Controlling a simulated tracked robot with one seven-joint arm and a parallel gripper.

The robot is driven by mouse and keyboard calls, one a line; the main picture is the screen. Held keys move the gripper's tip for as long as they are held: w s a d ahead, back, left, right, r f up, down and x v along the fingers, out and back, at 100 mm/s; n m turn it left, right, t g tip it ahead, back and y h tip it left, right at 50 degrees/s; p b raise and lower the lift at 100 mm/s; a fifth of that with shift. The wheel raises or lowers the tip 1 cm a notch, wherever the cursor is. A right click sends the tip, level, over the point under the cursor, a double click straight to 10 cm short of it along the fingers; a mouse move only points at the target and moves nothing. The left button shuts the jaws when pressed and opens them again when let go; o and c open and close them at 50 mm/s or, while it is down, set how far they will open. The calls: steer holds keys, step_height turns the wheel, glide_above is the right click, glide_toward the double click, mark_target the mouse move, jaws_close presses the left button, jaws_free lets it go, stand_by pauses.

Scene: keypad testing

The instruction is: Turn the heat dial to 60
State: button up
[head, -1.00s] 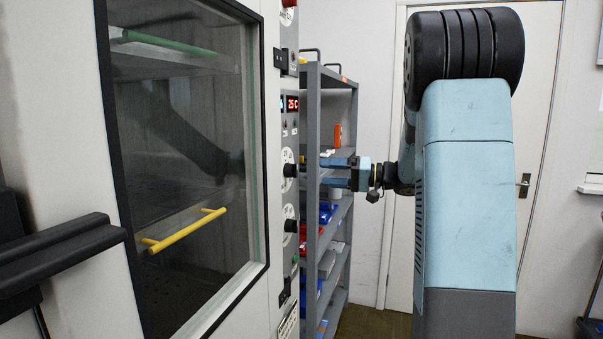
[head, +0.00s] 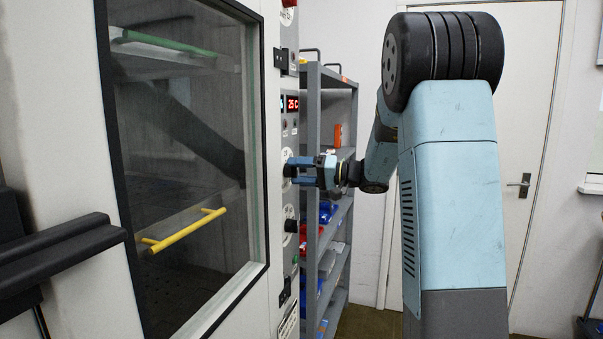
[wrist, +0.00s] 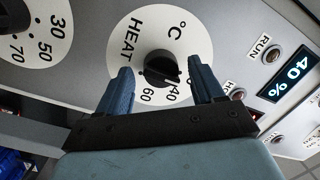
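The heat dial (wrist: 162,68) is a black knob on a round white plate (wrist: 130,47) marked HEAT and °C, in the wrist view. The numbers 60 and 40 show on the plate's near side. The knob's narrow end seems to point near the 40, though its mark is small. My gripper (wrist: 160,66) is open, with one blue finger on each side of the knob and a visible gap on both sides.
A second dial (wrist: 12,15) marked 30, 50, 70 is at the wrist view's left. A display (wrist: 287,73) reads 40 %, near a RUN button (wrist: 271,55). A grey shelf (head: 312,120) stands close behind my gripper.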

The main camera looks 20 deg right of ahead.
steer(key=c, duration=0.9)
steer(key=shift+d, duration=0.35)
steer(key=shift+c, duration=0.4)
steer(key=shift+a, duration=0.25)
steer(key=shift+f+m, duration=0.1)
steer(key=shift+m, duration=0.3)
steer(key=m, duration=0.6)
steer(key=m+t, duration=0.1)
steer(key=m, duration=0.5)
steer(key=m+t, duration=0.1)
steer(key=m, duration=0.5)
steer(key=shift+s+a+f, duration=0.25)
steer(key=shift+a, duration=0.1)
